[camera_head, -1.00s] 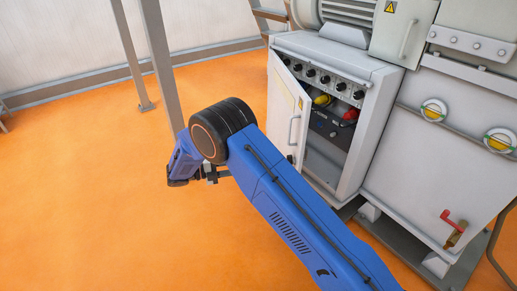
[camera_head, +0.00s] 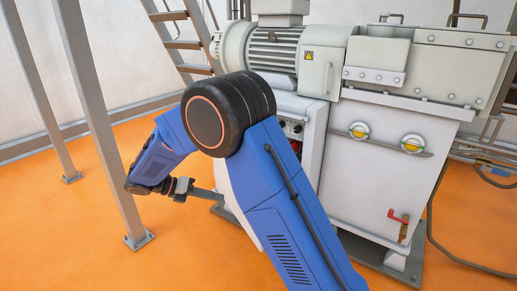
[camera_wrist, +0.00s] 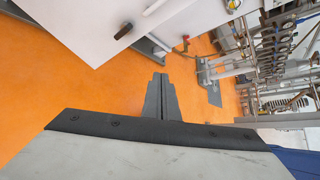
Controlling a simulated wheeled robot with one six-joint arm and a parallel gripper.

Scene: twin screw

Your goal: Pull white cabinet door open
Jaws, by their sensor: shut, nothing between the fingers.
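The white cabinet (camera_head: 313,140) stands under the motor in the head view, mostly hidden behind my blue arm. A strip of its open front shows black knobs and something red. A pale sliver of the white door (camera_head: 224,180) shows left of my arm; how far it stands open cannot be told. My gripper (camera_head: 214,194) points right at this sliver; whether it touches is unclear. In the wrist view, my gripper (camera_wrist: 160,82) is shut and empty. A white panel (camera_wrist: 85,20) with a dark fitting (camera_wrist: 131,26) lies beyond the fingertips, apart from them in the picture.
A grey post (camera_head: 100,130) stands close left of my wrist. A stair (camera_head: 180,40) rises behind. A white machine housing (camera_head: 365,185) with a red-handled valve (camera_head: 398,217) stands right of the cabinet. Orange floor (camera_head: 110,265) is clear at front left.

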